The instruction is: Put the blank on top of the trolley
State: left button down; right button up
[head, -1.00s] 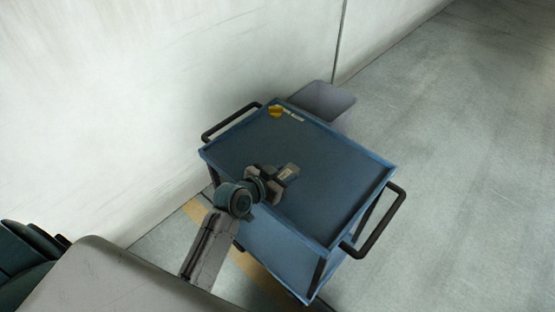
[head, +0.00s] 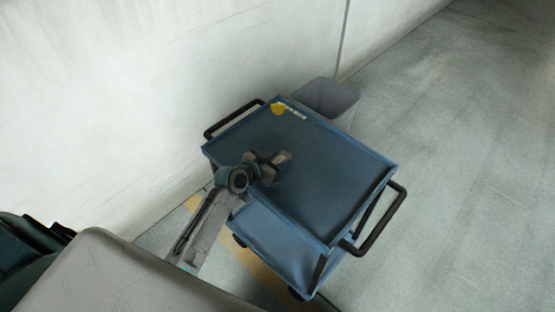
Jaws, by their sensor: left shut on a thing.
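The blue trolley (head: 330,165) stands beside the wall, with a flat, rimmed top and black handles at both ends. My left gripper (head: 277,162) is over the left part of the trolley top, shut on a small grey piece, the blank (head: 283,157). The jaws hide most of the blank. I cannot tell whether it touches the top or hangs just above it. My right gripper is out of view.
A grey bin (head: 330,97) stands behind the trolley. Most of the top is bare. The floor on the right (head: 455,160) is clear.

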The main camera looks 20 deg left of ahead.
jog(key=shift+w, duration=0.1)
pick_arm(q)
jog(key=c, duration=0.9)
grip_release()
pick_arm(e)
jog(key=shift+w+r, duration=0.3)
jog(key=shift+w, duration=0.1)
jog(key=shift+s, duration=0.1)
